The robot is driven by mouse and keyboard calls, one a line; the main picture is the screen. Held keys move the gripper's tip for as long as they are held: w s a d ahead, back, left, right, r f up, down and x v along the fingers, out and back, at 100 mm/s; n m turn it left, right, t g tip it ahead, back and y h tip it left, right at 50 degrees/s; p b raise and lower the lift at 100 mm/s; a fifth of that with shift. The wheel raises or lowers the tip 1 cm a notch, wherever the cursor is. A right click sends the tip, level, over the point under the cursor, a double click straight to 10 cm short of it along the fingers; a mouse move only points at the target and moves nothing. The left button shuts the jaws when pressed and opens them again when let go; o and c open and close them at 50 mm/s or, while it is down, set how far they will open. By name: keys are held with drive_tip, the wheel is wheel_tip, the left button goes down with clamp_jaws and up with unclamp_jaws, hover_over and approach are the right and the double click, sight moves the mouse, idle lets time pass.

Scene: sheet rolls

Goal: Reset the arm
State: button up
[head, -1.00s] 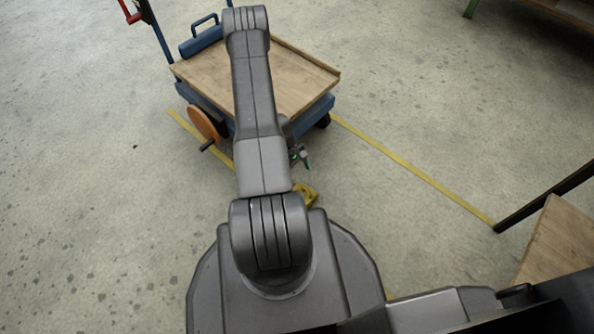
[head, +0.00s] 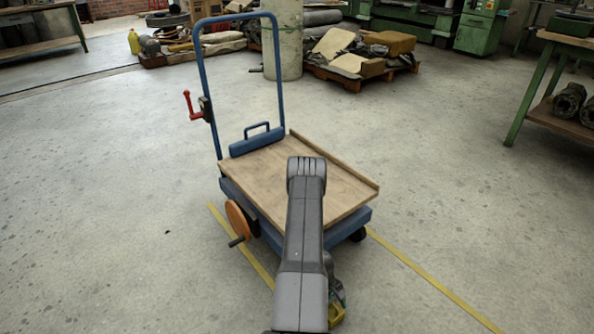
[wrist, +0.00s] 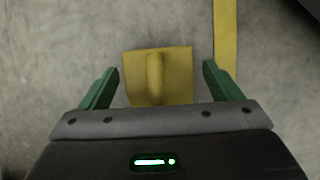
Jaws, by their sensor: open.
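In the head view my arm (head: 304,235) reaches forward in front of the cart. The gripper there is mostly hidden behind the arm, with only a bit of green and yellow showing at its lower right.
A blue cart (head: 244,192) with a bare wooden deck (head: 262,170), an orange hand wheel (head: 238,221) and a red crank (head: 191,105) stands ahead. Yellow floor lines (head: 425,275) run beside it. A green-legged bench (head: 527,93) is at right. A loaded pallet (head: 352,84) is behind. Floor at left is clear.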

wheel_tip(320, 180, up, 3)
drive_tip(key=shift+w+r+p, duration=0.1)
drive_tip(key=shift+w+p, duration=0.05)
drive_tip(key=shift+p, duration=0.15)
